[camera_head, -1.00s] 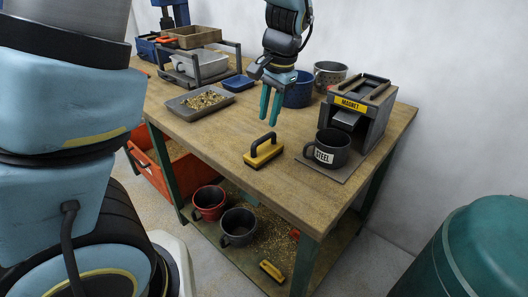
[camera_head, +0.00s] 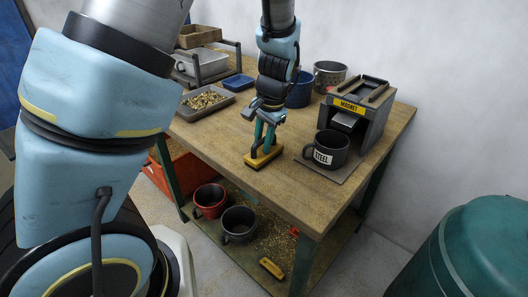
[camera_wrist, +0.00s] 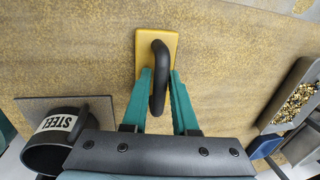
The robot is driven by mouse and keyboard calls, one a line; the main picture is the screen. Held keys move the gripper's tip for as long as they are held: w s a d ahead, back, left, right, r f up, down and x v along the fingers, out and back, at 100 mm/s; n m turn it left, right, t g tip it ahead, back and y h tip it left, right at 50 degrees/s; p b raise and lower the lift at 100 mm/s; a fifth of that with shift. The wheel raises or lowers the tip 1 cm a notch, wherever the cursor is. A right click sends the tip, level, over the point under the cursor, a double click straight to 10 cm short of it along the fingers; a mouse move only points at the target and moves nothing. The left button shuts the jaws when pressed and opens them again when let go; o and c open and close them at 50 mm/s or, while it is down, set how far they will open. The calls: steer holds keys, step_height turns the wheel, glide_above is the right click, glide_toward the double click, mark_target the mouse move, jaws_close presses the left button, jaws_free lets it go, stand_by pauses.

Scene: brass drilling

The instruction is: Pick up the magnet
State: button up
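The magnet (camera_head: 263,159) is a yellow block with a black arched handle, lying on the wooden table near its front edge. It also shows in the wrist view, with its yellow base (camera_wrist: 156,50) at the top middle. My gripper (camera_head: 265,146) is lowered over it. In the wrist view, the two green fingers of my gripper (camera_wrist: 160,78) stand apart, one on each side of the black handle. The handle sits between them, with a gap at least on the right side. The magnet rests on the table.
A black mug labelled STEEL (camera_head: 329,150) stands on a grey plate to the right, before a box labelled MAGNET (camera_head: 357,112). A tray of brass chips (camera_head: 204,102) lies behind left. Another yellow block (camera_head: 271,268) lies on the lower shelf.

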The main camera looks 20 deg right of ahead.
jaws_close()
steer(key=shift+r, duration=0.1)
stand_by(1.2)
